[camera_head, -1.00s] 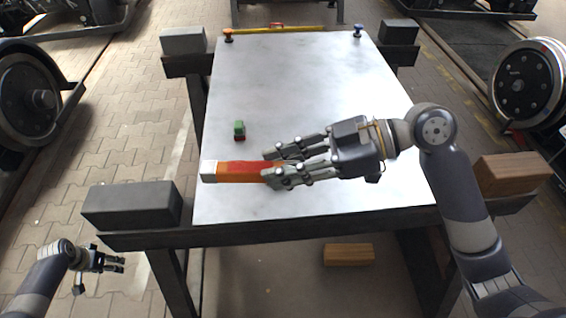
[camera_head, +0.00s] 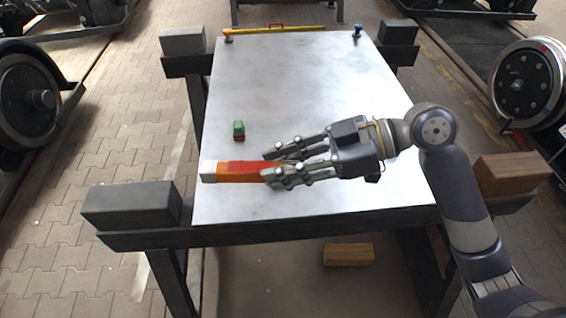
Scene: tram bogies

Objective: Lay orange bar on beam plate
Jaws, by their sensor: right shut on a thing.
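The orange bar (camera_head: 240,170), with a pale end on its left, is at the near part of the light grey plate (camera_head: 330,95). My right gripper (camera_head: 272,167) reaches in from the right with its fingers shut around the right part of the bar. The fingers hide the bar's right end. I cannot tell whether the bar touches the plate or is held just above it. My left gripper is out of view.
Dark blocks (camera_head: 133,204) and a wooden block (camera_head: 512,173) sit at the frame corners.

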